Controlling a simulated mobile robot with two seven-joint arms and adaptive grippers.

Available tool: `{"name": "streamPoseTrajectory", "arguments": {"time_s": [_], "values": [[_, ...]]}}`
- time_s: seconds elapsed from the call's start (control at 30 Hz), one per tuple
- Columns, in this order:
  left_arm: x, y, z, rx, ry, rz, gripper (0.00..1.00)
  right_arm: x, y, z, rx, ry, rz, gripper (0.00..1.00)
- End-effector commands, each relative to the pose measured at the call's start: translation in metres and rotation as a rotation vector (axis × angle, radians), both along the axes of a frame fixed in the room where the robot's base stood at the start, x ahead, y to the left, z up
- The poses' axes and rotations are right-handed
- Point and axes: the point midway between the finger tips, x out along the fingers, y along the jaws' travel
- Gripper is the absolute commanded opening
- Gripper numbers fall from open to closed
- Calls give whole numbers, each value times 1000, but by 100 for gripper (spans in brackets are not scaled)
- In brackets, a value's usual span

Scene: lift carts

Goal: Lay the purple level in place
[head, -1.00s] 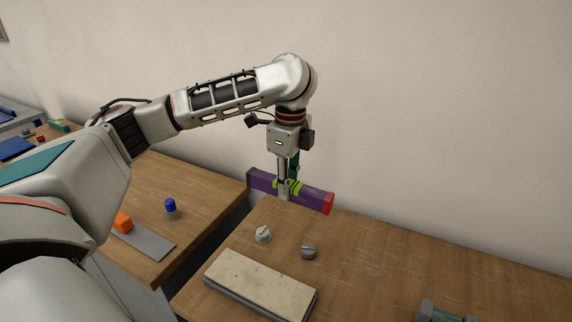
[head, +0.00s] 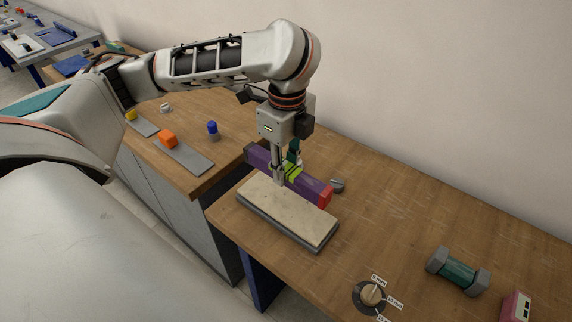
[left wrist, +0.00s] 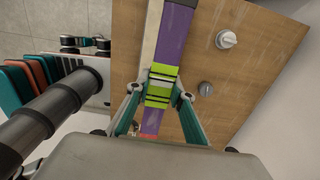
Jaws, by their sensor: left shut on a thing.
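The purple level (head: 308,187) has a red end and a lime green band at its middle. My left gripper (head: 280,178) is shut on it at the band; the grip also shows in the left wrist view (left wrist: 161,92). The level (left wrist: 173,38) is held lengthwise near the far long edge of a beige-topped slab (head: 285,212) with a grey base. I cannot tell whether the level touches the slab or hangs just above it. The gripper hides part of the level's middle. My right gripper is in neither view.
A grey knob (head: 337,186) stands behind the level; a pale knob (left wrist: 226,39) shows in the wrist view. A labelled dial (head: 370,297), a teal dumbbell-shaped piece (head: 458,271) and a pink box (head: 516,307) lie right. The bench between is clear. A gap separates the left bench (head: 225,150).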

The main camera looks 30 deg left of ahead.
Motion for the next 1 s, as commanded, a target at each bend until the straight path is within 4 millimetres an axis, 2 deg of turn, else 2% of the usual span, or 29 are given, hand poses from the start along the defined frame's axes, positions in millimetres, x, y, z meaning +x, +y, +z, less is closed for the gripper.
{"name": "streamPoseTrajectory", "arguments": {"time_s": [0.17,0.7,1.0], "values": [[1,0,1,1,-2,2,0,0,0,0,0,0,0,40],[0,0,-55,0,2,0,0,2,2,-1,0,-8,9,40],[0,0,-75,-1,1,0,0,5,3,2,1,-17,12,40]]}}
